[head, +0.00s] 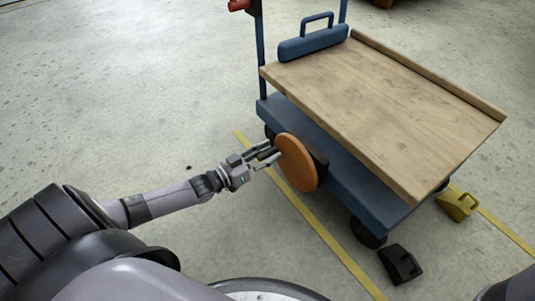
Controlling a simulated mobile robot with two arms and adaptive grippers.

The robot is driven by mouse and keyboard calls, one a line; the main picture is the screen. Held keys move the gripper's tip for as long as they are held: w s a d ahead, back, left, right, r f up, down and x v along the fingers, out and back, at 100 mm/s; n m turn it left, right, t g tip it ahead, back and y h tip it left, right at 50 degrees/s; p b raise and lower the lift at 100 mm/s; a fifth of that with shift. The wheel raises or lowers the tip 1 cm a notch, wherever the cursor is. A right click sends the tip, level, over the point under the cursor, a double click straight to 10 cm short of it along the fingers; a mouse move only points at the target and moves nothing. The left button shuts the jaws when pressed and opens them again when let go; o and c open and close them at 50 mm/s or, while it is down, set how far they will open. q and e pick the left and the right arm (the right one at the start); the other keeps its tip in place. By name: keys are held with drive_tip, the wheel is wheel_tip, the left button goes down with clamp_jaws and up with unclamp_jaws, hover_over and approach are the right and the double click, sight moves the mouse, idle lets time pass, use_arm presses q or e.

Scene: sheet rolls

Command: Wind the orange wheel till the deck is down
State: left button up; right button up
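The orange wheel (297,163) is a round disc on the near left side of the blue trolley. The trolley's wooden deck (375,105) sits raised a little above the blue base (345,179). My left gripper (272,153) reaches in from the left, its fingers at the wheel's left edge. The fingers look parted, and nothing shows between them. I cannot tell whether they touch the wheel. My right gripper is not in view.
A yellow wedge (457,204) and a black wedge (401,264) lie on the floor by the trolley. A blue toolbox-like case (313,42) stands at the deck's far left end. Yellow floor lines run beneath. The floor at left is clear.

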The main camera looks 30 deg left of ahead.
use_arm(q)
clamp_jaws()
idle(0.7)
